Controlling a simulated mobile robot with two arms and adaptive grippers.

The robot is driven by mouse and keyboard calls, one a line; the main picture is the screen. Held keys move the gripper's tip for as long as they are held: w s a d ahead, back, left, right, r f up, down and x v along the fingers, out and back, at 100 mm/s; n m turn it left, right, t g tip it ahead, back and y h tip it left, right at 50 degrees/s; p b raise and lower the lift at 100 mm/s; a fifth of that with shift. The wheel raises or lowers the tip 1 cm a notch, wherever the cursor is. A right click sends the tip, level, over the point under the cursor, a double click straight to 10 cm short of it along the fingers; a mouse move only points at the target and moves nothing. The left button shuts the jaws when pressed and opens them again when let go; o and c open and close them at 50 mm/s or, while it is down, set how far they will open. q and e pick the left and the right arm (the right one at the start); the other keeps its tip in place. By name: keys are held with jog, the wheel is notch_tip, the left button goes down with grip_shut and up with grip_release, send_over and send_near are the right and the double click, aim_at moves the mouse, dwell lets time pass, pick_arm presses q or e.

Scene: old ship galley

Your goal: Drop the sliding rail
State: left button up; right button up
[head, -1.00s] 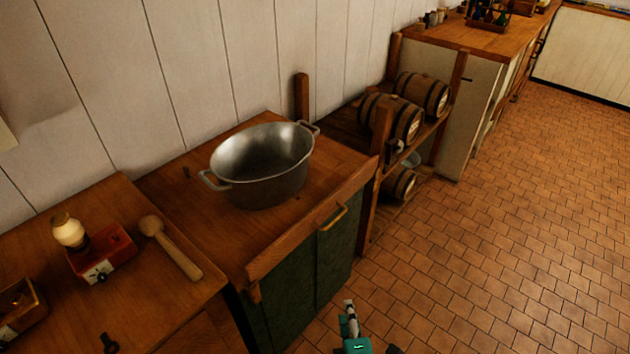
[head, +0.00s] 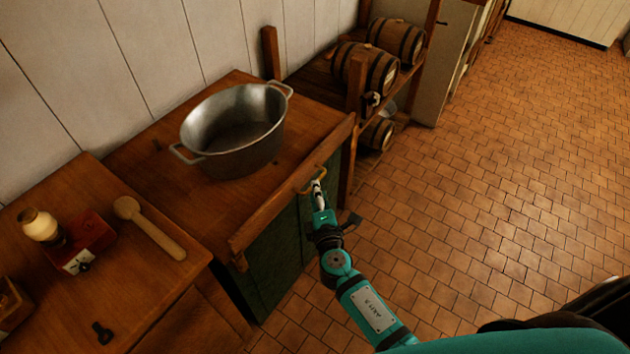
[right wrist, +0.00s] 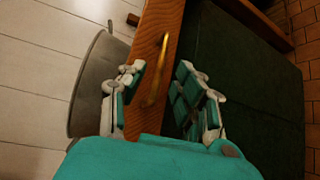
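The sliding rail (head: 272,208) is a wooden bar along the front edge of the counter, above the green cabinet doors. It carries a brass handle (head: 309,180). In the right wrist view the rail (right wrist: 166,22) and the handle (right wrist: 156,72) lie between my fingers. My right gripper (head: 318,186) is at the handle in the head view, where its fingertips are small and partly overlap it. In the right wrist view the gripper (right wrist: 163,88) is open, its fingers apart on either side of the handle. My left gripper is not in view.
A metal pot (head: 233,130) stands on the counter behind the rail. Barrels (head: 364,72) sit on a shelf beyond. The tiled floor (head: 480,180) on the right is clear.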

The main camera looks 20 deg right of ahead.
aim_at(309, 179)
jog(key=shift+w+d+f, duration=0.15)
jog(key=shift+w+f, duration=0.05)
jog(key=shift+w, duration=0.8)
jog(key=shift+w+d+f, duration=0.1)
jog(key=shift+w+f, duration=0.05)
jog(key=shift+w, duration=0.8)
grip_shut()
